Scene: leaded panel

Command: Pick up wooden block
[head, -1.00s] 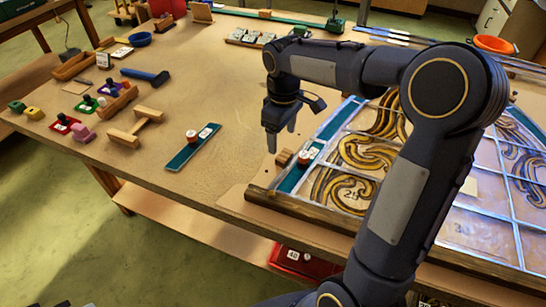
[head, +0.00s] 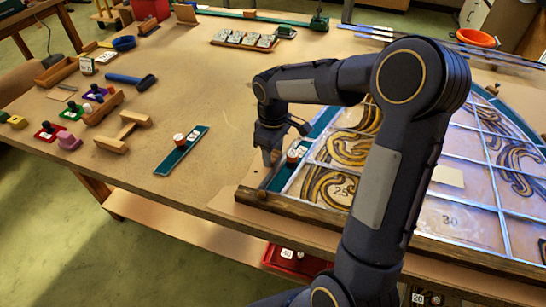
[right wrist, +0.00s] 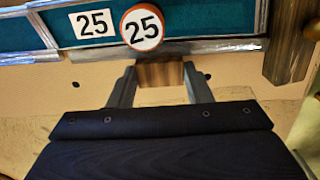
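The wooden block (right wrist: 160,74) is small and brown with striped grain. In the right wrist view it sits between the two fingers of my right gripper (right wrist: 160,84), beside the teal strip of the leaded panel. A finger lies close along each side of it, with no clear gap. A round token marked 25 (right wrist: 142,27) stands on the teal strip beside a white 25 label (right wrist: 93,24). My left gripper is not in view.
The leaded panel (head: 450,222) with its wooden edge rail (head: 300,212) fills the right of the table. Bare tabletop (head: 215,105) lies between.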

